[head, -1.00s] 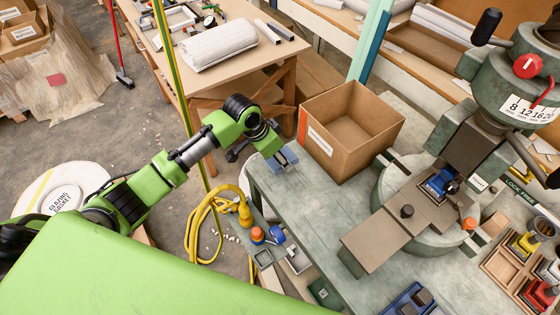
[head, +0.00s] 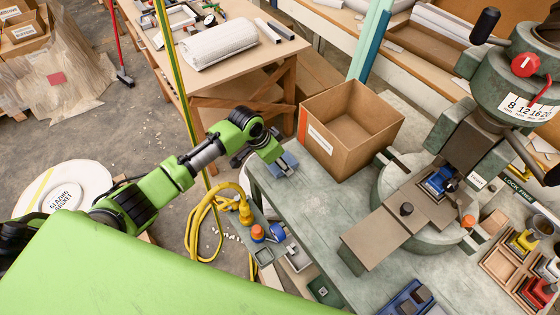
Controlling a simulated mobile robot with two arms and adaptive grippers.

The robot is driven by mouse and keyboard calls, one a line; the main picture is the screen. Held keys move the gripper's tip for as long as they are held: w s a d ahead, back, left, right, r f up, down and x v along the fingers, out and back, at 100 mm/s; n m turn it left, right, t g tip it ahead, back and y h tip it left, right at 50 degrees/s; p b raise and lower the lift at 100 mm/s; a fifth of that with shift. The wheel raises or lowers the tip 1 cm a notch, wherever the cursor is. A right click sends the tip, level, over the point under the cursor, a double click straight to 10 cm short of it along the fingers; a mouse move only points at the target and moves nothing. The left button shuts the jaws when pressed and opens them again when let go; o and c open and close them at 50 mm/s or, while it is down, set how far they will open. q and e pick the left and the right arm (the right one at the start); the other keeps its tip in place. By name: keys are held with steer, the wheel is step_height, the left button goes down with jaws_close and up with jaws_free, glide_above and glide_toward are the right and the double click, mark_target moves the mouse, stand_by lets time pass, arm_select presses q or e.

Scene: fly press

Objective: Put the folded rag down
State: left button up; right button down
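A blue folded rag (head: 286,163) shows at the back left corner of the grey-green press table (head: 325,220), just left of the cardboard box. My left arm reaches in from the left, and its gripper (head: 277,162) is at the rag. The green wrist hides most of the fingers, so I cannot tell whether they are shut on the rag or apart from it. Whether the rag rests fully on the tabletop is also unclear. My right gripper is not in view.
An open cardboard box (head: 350,130) stands right beside the rag. The fly press (head: 450,165) fills the table's right side, with trays of small parts (head: 525,270) in front. A yellow hose (head: 210,215) hangs at the left edge. Bare tabletop lies in front of the box.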

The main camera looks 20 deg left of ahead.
arm_select(q)
steer(key=shift+o, duration=0.9)
steer(key=shift+f, duration=0.25)
steer(key=shift+s, duration=0.1)
steer(key=shift+r, duration=0.65)
steer(key=v, duration=1.1)
steer(key=shift+r+b, duration=0.25)
steer(key=shift+b, duration=0.15)
steer(key=shift+a, duration=0.1)
